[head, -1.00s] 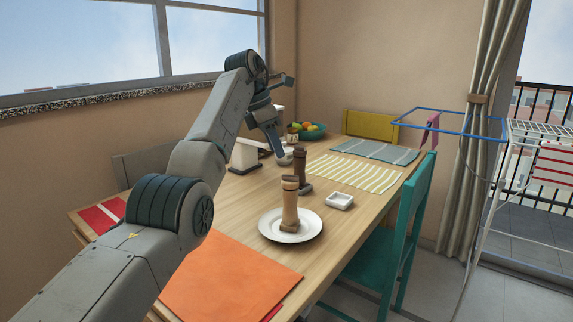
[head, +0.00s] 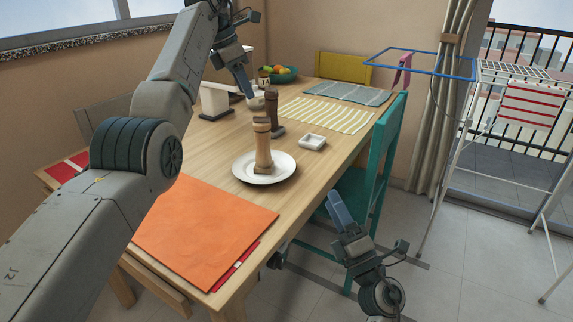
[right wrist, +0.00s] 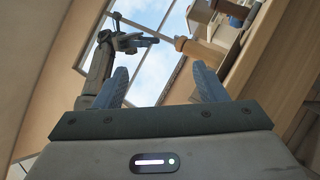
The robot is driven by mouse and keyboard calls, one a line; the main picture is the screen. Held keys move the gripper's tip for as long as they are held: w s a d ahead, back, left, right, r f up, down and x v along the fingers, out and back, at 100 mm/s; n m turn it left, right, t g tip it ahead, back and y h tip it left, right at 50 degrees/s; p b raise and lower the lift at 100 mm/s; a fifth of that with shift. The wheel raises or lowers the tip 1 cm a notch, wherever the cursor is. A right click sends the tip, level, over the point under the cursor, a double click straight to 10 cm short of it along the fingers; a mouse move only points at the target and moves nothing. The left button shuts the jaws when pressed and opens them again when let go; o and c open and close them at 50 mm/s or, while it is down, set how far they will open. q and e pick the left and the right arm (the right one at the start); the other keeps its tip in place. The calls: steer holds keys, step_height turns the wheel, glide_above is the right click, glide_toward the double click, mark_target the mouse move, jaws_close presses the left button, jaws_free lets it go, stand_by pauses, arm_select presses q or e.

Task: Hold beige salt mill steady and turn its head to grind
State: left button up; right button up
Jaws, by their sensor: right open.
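The beige salt mill (head: 263,150) stands upright on a white plate (head: 246,177) near the table's right edge. My left gripper (head: 246,90) is above the table, behind and left of the mill and apart from it. Its finger gap is not clear. My right gripper (head: 337,203) is low beside the table, to the right of and nearer than the mill, in front of the teal chair. In the right wrist view its fingers (right wrist: 163,85) are wide apart with nothing between them. A tan piece beyond them (right wrist: 195,48) looks like the mill.
A dark brown mill (head: 272,110) stands just behind the beige one. A small white dish (head: 313,142) lies to its right. The teal chair (head: 384,150) stands at the table's right side. An orange placemat (head: 205,228) lies in front. A fruit bowl (head: 278,76) is at the back.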

mark_target(267, 150)
steer(key=w+a+n+g+y, duration=0.1)
steer(key=w+a+n, duration=0.1)
steer(key=n, duration=0.1)
steer(key=w+a+r+n+g, duration=0.1)
steer(key=w+a+n, duration=0.1)
steer(key=w+n, duration=0.1)
steer(key=w+a+n+g+y, duration=0.1)
steer(key=w+a+n+g, duration=0.1)
steer(key=w+n, duration=0.1)
steer(key=shift+a+r+n+y, duration=0.2)
steer(key=shift+r+n+y, duration=0.1)
steer(key=shift+n, duration=0.4)
steer(key=w+n+g, duration=0.1)
steer(key=w, duration=0.1)
steer(key=w+a+n+h, duration=0.1)
steer(key=w+n, duration=0.1)
steer(key=w+a+n+g, duration=0.1)
steer(key=shift+w+a+r+n+g+h, duration=0.1)
steer(key=shift+w+a+n+g+h, duration=0.2)
steer(key=shift+w+h, duration=0.1)
steer(key=shift+w+n+h, duration=0.3)
steer(key=shift+w, duration=0.25)
steer(key=x, duration=1.1)
steer(key=shift+d, duration=0.1)
